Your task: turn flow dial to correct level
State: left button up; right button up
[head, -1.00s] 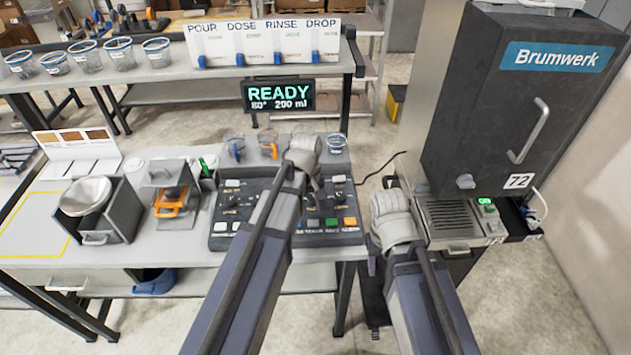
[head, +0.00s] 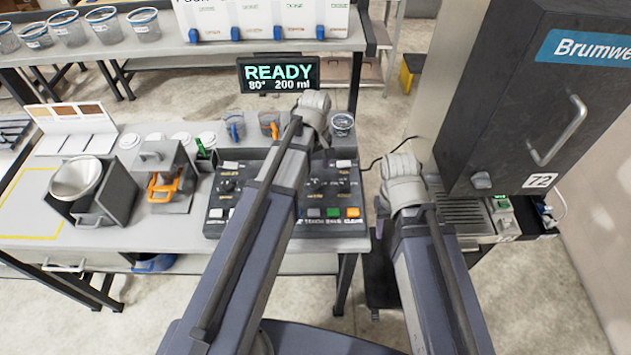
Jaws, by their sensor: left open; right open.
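The dark control panel (head: 260,226) sits on the front table, with small black dials and a row of coloured buttons. One dial (head: 228,185) shows at its left. Another dial (head: 318,185) shows right of my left forearm. The labels are too small to read, so I cannot tell which is the flow dial or its level. A display (head: 278,74) behind reads READY, 80°, 200 ml. My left gripper (head: 323,136) is over the panel's back edge, open, its fingers mostly hidden by the wrist. My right gripper (head: 384,205) is open, right of the panel, apart from it.
Jugs with blue (head: 234,127) and orange (head: 269,124) handles and a clear cup (head: 341,124) stand behind the panel. A metal bin (head: 78,182) and an orange-handled device (head: 164,186) stand left. A dark Brumwerk cabinet (head: 520,110) rises at right, above a grille (head: 464,210).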

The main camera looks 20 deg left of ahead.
aim_at(315, 185)
pick_arm(q)
notch_tip(315, 185, down, 7)
jog(key=b, duration=0.6)
jog(key=shift+f+b, duration=0.1)
jog(key=shift+b, duration=0.2)
grip_shut()
